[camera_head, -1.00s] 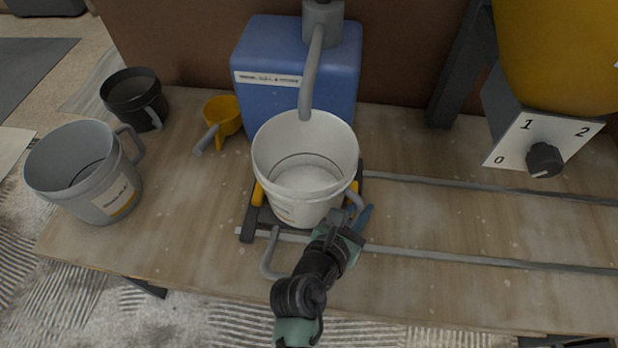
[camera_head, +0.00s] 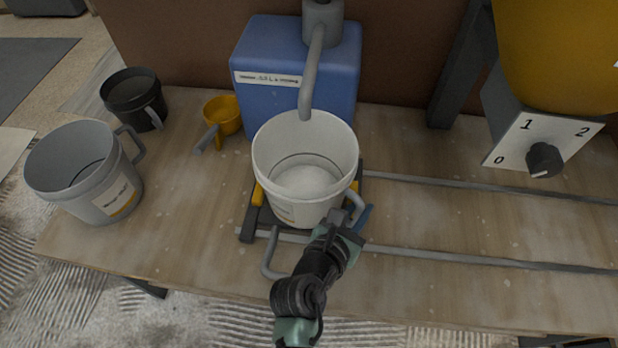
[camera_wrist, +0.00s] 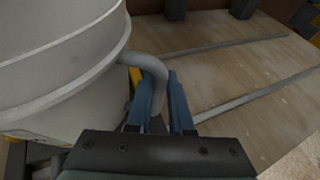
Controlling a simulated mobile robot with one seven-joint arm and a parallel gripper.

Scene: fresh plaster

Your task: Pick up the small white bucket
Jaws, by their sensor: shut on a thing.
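The small white bucket (camera_head: 305,170) stands upright on a dark sliding carriage (camera_head: 249,220) with yellow side pieces, in front of the blue tank. A grey spout hangs over its rear rim. Its grey handle (camera_wrist: 152,70) is on the front right side. My gripper (camera_head: 352,211) is at that handle. In the wrist view, the blue fingers of my gripper (camera_wrist: 164,105) lie on both sides of the handle and are shut on it. The bucket wall (camera_wrist: 55,65) fills the left of the wrist view. The handle's lower end is partly hidden between the fingers.
The blue tank (camera_head: 290,85) with its grey spout (camera_head: 312,75) stands behind. Two rails (camera_head: 480,258) run right along the bench. A grey bucket (camera_head: 85,172), black bucket (camera_head: 134,97) and yellow scoop (camera_head: 224,115) stand left. A dial (camera_head: 544,158) is at right.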

